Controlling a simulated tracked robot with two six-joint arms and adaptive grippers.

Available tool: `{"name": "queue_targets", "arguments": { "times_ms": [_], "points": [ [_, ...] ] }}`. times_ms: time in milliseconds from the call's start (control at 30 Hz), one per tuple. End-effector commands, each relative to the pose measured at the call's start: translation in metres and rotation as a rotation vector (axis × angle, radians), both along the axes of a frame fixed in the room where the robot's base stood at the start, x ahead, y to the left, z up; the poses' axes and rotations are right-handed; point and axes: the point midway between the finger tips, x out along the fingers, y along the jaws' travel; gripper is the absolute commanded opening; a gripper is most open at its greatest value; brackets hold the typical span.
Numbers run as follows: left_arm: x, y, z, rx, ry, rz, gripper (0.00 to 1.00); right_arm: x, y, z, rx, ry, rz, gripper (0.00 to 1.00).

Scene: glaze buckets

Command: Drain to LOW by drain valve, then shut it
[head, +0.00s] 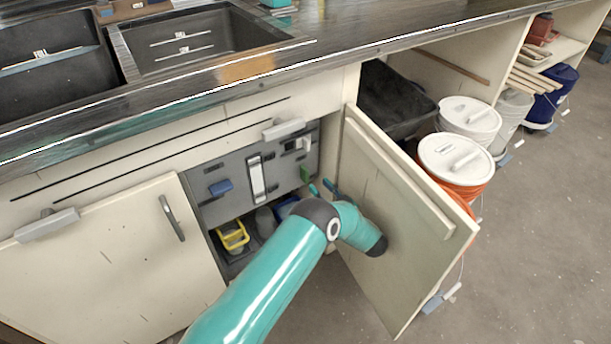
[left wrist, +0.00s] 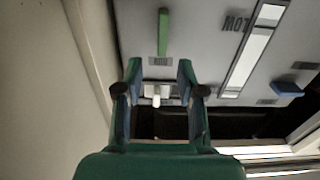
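A grey panel (head: 208,211) stands inside the open cabinet. It carries a blue handle (head: 220,187), a tall white gauge (head: 257,178), a green handle (head: 307,172) and a white fitting (head: 303,144) above the green one. In the left wrist view the panel appears upside down, with LOW readable beside the gauge (left wrist: 246,62). My left gripper (head: 321,187) is open and empty in front of the panel's right side. Its fingers (left wrist: 157,80) frame the white fitting (left wrist: 157,91); contact cannot be told. The small labels are unreadable, so I cannot tell which handle is the drain valve. My right gripper is out of view.
An open cabinet door (head: 400,215) stands close to my left arm's right side. A yellow basket (head: 233,236) sits below the panel. White-lidded buckets (head: 455,158) stand right of the door. The floor (head: 545,235) at the right is clear.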

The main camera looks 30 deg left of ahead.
Motion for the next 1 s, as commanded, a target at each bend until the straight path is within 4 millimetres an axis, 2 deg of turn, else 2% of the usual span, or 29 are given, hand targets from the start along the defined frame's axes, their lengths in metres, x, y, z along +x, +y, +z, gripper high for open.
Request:
{"name": "queue_targets", "arguments": {
  "times_ms": [100,333,500,767,833,1000],
  "points": [
    [0.009,0.024,-0.002,0.0,-0.001,0.003,0.39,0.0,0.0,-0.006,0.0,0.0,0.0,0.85],
    [0.023,0.056,-0.002,0.0,-0.001,0.001,0.39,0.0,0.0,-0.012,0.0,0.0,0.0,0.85],
    [0.027,0.067,-0.001,0.0,0.0,-0.001,0.39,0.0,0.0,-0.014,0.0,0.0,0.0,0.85],
    [0.028,0.068,0.0,0.0,0.001,-0.002,0.39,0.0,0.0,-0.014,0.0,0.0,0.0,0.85],
    [0.028,0.068,0.0,0.0,0.001,-0.002,0.32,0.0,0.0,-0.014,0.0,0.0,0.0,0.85],
    [0.028,0.068,0.0,0.0,0.001,-0.001,0.04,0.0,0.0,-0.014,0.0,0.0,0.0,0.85]
  ]
}}
